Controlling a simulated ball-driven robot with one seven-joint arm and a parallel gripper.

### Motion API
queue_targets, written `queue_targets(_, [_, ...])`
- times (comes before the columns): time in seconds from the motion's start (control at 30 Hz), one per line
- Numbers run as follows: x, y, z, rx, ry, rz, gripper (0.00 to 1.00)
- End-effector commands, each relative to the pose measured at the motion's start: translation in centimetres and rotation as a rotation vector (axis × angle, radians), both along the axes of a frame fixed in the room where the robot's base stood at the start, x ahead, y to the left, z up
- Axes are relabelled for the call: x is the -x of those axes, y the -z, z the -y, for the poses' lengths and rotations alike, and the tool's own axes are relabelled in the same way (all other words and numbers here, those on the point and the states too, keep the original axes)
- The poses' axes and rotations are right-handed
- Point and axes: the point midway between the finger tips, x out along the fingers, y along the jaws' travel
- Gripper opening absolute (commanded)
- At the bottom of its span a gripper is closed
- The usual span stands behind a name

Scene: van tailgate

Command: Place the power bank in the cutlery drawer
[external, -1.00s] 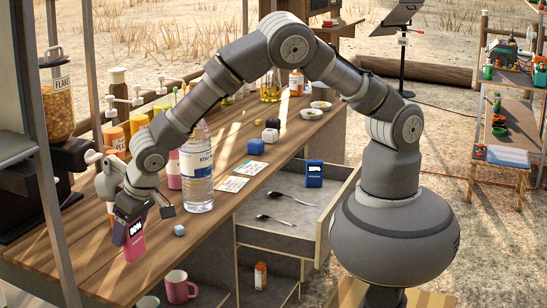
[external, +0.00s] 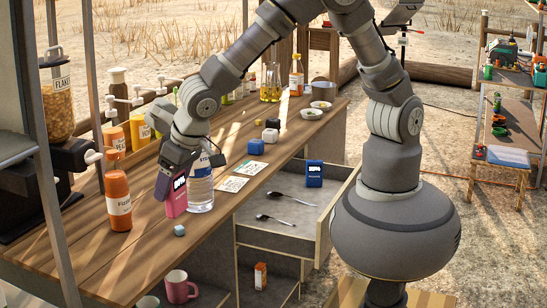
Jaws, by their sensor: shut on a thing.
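My gripper (external: 170,180) is shut on a pink block with a dark label, which looks like the power bank (external: 176,200). It holds the power bank upright above the wooden counter, in front of the clear water bottle. The cutlery drawer (external: 322,236) is pulled out from under the counter, to the right. Two dark spoons (external: 290,198) lie in it. A blue block with a dark label (external: 315,173) stands at the drawer's back end.
An orange bottle (external: 118,203) stands left of my gripper and the water bottle (external: 200,190) just behind it. A small teal cube (external: 179,230), cards (external: 232,184) and a blue cube (external: 255,147) lie on the counter (external: 110,265). The drawer's front part is clear.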

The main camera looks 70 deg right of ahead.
Motion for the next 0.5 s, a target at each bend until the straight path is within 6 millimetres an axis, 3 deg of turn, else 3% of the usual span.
queue_targets(0.03, [-0.1,-2.5,-0.1,-0.008,-0.001,0.005,0.32])
queue_targets(0.2, [0.0,-9.2,-0.1,-0.006,-0.001,0.004,0.32])
queue_targets(0.5, [0.0,-16.0,0.0,-0.001,0.000,0.002,0.32])
